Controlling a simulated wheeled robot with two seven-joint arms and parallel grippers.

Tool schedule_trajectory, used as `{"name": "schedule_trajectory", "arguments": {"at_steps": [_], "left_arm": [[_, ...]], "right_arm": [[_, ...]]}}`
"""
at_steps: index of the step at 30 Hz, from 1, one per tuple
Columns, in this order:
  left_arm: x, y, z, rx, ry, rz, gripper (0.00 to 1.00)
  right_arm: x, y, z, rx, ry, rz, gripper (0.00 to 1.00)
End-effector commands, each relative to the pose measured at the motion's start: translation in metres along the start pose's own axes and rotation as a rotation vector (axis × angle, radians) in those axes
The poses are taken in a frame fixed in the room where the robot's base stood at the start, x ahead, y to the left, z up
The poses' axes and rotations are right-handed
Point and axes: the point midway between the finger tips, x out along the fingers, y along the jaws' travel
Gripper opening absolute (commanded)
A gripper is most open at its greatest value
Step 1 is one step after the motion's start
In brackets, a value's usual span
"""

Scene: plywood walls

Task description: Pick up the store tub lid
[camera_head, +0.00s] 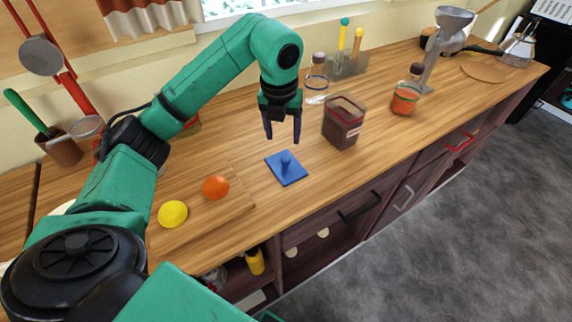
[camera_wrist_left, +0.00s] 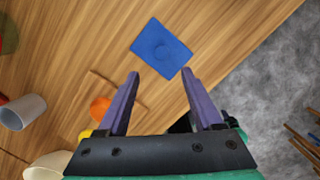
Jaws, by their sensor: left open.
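An open, see-through tub (camera_head: 343,122) with dark contents stands just right of the gripper. My right gripper is not in view.
An orange (camera_head: 216,187) and a lemon (camera_head: 172,214) lie on a wooden board left of the lid. A jar with orange contents (camera_head: 405,98) and a metal grinder (camera_head: 444,45) stand further right. The counter's front edge is near the lid.

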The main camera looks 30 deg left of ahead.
Motion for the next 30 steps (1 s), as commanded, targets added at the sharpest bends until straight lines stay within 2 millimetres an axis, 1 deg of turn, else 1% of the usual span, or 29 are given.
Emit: {"name": "schedule_trajectory", "arguments": {"at_steps": [1,3,6,8,12,15,18,22,23,24,26,27,28,30], "left_arm": [[0.009,0.001,0.0,-0.001,0.005,0.002,0.67],[0.025,0.0,0.0,0.001,0.003,0.0,0.67],[0.039,-0.001,0.0,0.003,0.002,-0.002,0.67],[0.045,-0.001,0.0,0.003,0.001,-0.002,0.67],[0.069,-0.004,-0.001,0.004,0.005,-0.003,0.67],[0.088,-0.004,-0.001,0.004,0.001,-0.005,0.67],[0.095,-0.004,0.0,0.004,-0.001,-0.004,0.67],[0.096,-0.004,0.0,0.005,-0.002,-0.005,0.67],[0.096,-0.004,0.0,0.005,-0.002,-0.005,0.6],[0.096,-0.004,0.0,0.005,-0.002,-0.005,0.44],[0.095,-0.004,0.0,0.005,-0.002,-0.005,0.21],[0.095,-0.004,0.0,0.005,-0.002,-0.005,0.06],[0.095,-0.004,0.0,0.005,-0.002,-0.005,0.0],[0.095,-0.004,0.0,0.005,-0.002,-0.005,0.0]], "right_arm": [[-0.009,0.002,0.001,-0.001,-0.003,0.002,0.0],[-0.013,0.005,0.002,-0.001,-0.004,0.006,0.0],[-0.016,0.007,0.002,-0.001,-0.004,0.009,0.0],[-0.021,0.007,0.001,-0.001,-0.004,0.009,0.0],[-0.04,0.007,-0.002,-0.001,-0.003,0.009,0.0],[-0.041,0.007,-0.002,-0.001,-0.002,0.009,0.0],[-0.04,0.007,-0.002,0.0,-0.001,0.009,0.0],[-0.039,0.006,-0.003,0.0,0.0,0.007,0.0],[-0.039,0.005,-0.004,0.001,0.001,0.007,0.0],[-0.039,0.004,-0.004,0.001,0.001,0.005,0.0],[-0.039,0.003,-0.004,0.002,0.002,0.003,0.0],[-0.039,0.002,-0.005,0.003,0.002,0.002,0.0],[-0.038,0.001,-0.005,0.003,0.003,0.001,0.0],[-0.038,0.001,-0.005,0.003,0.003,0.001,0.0]]}}
